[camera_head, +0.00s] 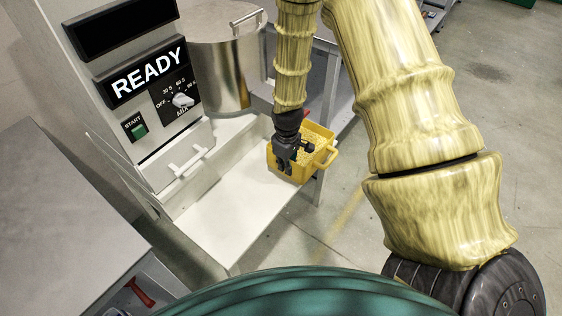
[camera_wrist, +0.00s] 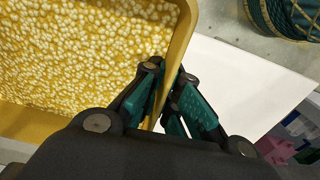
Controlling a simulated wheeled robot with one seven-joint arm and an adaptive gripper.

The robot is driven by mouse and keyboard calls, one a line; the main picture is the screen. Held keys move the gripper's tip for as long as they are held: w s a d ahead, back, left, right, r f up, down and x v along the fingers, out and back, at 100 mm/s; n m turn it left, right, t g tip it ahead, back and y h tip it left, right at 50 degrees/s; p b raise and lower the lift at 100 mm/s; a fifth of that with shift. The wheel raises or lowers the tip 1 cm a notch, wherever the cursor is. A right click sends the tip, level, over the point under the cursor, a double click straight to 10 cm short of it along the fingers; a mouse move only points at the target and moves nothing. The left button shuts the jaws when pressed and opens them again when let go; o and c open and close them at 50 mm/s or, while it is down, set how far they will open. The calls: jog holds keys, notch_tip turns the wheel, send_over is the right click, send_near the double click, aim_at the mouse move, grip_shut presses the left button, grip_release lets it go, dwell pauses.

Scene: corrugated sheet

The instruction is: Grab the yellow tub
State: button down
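The yellow tub (camera_head: 287,172) stands at the right end of the white shelf in the head view, by its outer edge. It has a handle on its right side and holds pale yellow granules, which fill much of the wrist view. My gripper (camera_head: 287,165) points down at the tub's near left wall. In the wrist view, the tub's wall (camera_wrist: 178,42) runs between the fingers of my gripper (camera_wrist: 171,75), one inside the tub and one outside. The fingertips are close together and look pressed on the wall. Whether the tub's base touches the shelf is unclear.
The white shelf (camera_head: 235,185) is bare left of the tub. A steel pot (camera_head: 222,75) stands behind it. A machine with a READY display (camera_head: 148,72) and a green START button (camera_head: 139,131) rises at left. Concrete floor (camera_head: 345,240) lies to the right.

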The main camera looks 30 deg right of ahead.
jog(key=shift+s+d+r, duration=0.15)
jog(key=shift+s+d, duration=0.15)
jog(key=shift+s, duration=1.2)
jog(key=shift+s+d+r, duration=0.15)
jog(key=shift+s+d, duration=0.1)
jog(key=shift+s, duration=1.2)
jog(key=shift+s+d+r, duration=0.15)
jog(key=shift+s+d, duration=0.15)
jog(key=shift+s, duration=1.2)
jog(key=shift+s, duration=0.1)
